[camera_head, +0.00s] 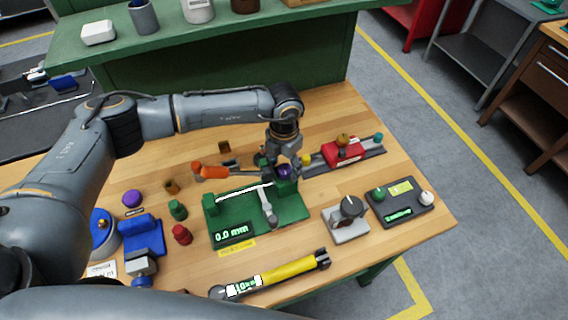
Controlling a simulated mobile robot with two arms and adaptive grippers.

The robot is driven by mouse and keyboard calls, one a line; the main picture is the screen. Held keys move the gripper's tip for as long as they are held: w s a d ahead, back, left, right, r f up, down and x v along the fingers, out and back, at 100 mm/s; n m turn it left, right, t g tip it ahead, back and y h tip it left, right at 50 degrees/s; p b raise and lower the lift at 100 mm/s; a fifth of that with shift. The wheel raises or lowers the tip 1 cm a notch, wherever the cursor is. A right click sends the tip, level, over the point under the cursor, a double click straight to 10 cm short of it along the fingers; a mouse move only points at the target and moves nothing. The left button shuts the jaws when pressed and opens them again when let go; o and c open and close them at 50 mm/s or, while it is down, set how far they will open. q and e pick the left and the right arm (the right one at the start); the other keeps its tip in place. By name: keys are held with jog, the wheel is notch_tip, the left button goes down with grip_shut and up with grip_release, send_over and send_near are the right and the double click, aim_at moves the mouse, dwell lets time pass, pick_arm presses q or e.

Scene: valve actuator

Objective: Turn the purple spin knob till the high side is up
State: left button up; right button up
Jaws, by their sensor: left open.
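A purple knob (285,171) sits at the back right end of a green fixture (256,212). The fixture has a white rod, a grey lever-like part and a display reading 0.0 mm. My left gripper (283,162) points down at this knob, its open fingers close around or just above it. I cannot tell whether they touch it. The gripper partly hides the knob, so which side is high cannot be seen. Another purple knob-like piece (132,198) stands apart at the left of the bench. My right gripper is not in view.
An orange-handled screwdriver (212,172) lies left of the gripper. A red block on a rail (342,153) is close on the right. A grey dial box (346,220), a dark control box (399,202) and a yellow torque wrench (275,276) lie nearer the front.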

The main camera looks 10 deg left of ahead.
aim_at(284, 168)
pick_arm(q)
jog(key=c, duration=1.2)
jog(key=shift+o, duration=0.2)
jog(key=shift+f+m+b, duration=0.1)
jog(key=shift+m+b, duration=0.2)
jog(key=shift+b, duration=0.3)
jog(key=m+b, duration=1.1)
jog(key=b, duration=0.5)
jog(key=shift+w+f+m, duration=0.1)
jog(key=shift+m, duration=0.2)
jog(key=shift+r+m+b, duration=0.25)
jog(key=shift+m+b, duration=1.35)
jog(key=shift+b, duration=0.1)
jog(key=o, duration=1.2)
jog(key=shift+c, duration=0.2)
notch_tip(284, 168, up, 12)
